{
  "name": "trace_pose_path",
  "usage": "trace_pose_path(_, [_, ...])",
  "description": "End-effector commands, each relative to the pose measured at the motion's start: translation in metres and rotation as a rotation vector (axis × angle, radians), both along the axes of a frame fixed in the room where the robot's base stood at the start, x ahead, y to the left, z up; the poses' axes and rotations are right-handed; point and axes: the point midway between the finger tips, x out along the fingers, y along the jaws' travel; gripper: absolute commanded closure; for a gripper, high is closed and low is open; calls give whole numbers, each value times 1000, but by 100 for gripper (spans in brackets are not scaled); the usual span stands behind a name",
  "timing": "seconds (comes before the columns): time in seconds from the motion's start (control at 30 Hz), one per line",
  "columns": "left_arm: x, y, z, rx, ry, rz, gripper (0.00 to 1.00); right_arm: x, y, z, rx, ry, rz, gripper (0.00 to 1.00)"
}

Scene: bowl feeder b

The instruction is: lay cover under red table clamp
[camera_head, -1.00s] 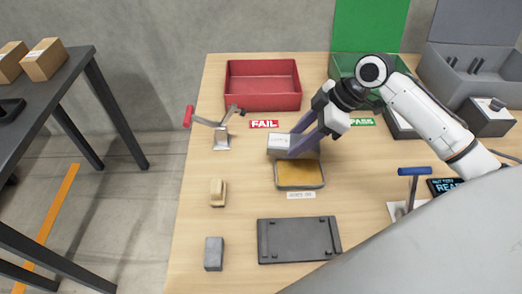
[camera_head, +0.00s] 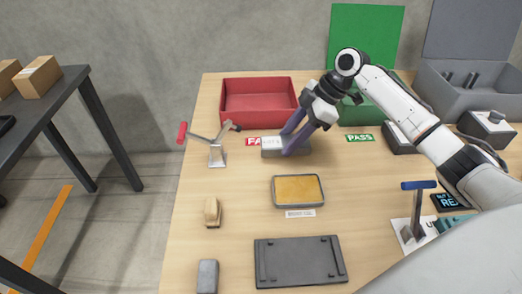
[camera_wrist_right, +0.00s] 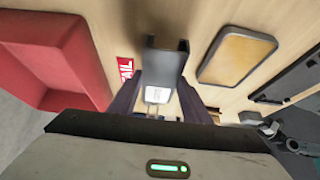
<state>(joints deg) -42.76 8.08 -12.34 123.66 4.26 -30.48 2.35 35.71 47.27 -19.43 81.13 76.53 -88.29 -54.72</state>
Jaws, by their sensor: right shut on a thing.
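The cover (camera_head: 272,148) is a grey, box-like piece with a pale label on its near end. My right gripper (camera_head: 291,146) is shut on it, with dark purple fingers on either side. In the right wrist view the cover (camera_wrist_right: 166,68) shows as a dark channel shape between the fingers (camera_wrist_right: 158,100). The red table clamp (camera_head: 216,155) stands left of the held cover, with a red handle (camera_head: 183,132) raised to the left and a metal base. My left gripper is not in view.
A red bin (camera_head: 260,117) stands behind the cover, with a partly hidden FAIL label (camera_head: 252,142). A tray with an orange pad (camera_head: 298,206) lies in front. A blue-handled clamp (camera_head: 413,228) stands right. A dark plate (camera_head: 262,282) and a wooden block (camera_head: 212,212) lie nearer.

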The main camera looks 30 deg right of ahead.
Motion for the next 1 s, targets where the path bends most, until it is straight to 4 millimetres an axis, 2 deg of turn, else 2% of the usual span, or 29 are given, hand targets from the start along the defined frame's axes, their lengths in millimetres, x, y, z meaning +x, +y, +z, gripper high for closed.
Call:
trace_pose_path(0.03, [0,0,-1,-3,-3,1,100,8,15,1,5,-7,5,93])
trace_pose_path(0.1, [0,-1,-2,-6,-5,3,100,16,31,1,5,-6,4,93])
trace_pose_path(0.3, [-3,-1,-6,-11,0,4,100,30,62,1,3,-3,1,93])
trace_pose_path(0.47, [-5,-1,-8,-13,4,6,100,33,68,-3,2,-1,-1,93])
trace_pose_path(0.63, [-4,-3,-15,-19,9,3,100,32,67,-26,1,0,-1,93])
trace_pose_path(0.7, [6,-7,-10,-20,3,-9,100,33,67,-34,1,-1,0,93])
trace_pose_path(0.9, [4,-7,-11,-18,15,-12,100,33,67,-35,0,-3,-1,93])
trace_pose_path(0.93, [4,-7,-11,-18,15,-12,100,32,67,-36,-2,0,-1,55])
trace_pose_path(1.0, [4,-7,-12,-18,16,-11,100,32,67,-36,-2,1,-1,43])
